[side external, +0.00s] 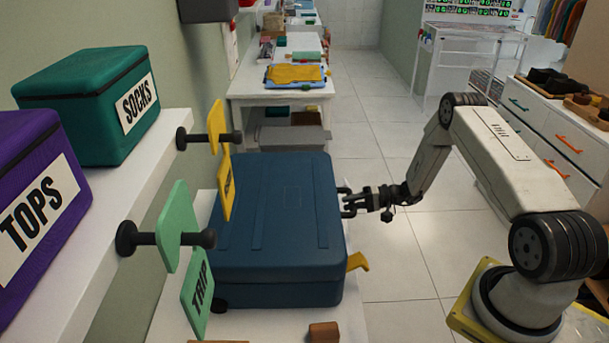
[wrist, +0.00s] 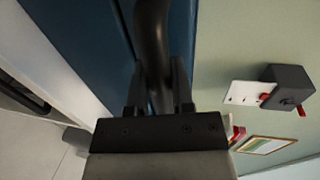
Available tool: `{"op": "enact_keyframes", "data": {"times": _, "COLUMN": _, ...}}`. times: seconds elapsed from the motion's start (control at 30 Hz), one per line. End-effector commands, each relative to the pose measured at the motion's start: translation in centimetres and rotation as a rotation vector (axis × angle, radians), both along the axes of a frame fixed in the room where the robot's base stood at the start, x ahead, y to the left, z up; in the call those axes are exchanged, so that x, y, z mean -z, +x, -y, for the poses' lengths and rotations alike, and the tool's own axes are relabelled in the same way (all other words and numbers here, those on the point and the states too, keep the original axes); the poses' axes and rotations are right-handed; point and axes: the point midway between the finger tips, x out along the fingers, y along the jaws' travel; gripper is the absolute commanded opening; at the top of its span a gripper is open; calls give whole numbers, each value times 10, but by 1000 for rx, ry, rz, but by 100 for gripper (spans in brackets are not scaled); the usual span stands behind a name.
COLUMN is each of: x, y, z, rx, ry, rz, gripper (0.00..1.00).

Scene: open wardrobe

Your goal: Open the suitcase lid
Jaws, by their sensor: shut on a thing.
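The dark blue suitcase (side external: 275,215) lies flat on a white surface in the side view, and its lid (side external: 290,190) looks closed. My gripper (side external: 347,202) is at the suitcase's right edge, level with its side. In the wrist view my gripper (wrist: 159,85) has its two fingers on either side of a dark curved handle (wrist: 152,30) and is shut on it. The suitcase's blue side (wrist: 80,30) shows behind the handle. The handle is hard to make out in the side view, where the fingers partly hide it.
A yellow tab (side external: 357,262) sticks out at the suitcase's near right corner. Green and yellow tags, one reading TRIP (side external: 196,298), stand along its left side. A brown block (side external: 323,332) lies in front. A shelf holds the SOCKS box (side external: 85,95) and TOPS box (side external: 35,210).

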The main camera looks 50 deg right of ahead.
Motion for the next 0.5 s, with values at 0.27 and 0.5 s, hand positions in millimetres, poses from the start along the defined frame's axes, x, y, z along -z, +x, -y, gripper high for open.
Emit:
{"op": "enact_keyframes", "data": {"times": 0.27, "x": -18, "y": 1, "z": -1, "rx": -1, "ry": -28, "rz": -27, "gripper": 0}}
{"op": "enact_keyframes", "data": {"times": 0.5, "x": -45, "y": 5, "z": -5, "rx": -2, "ry": -78, "rz": -72, "gripper": 0}}
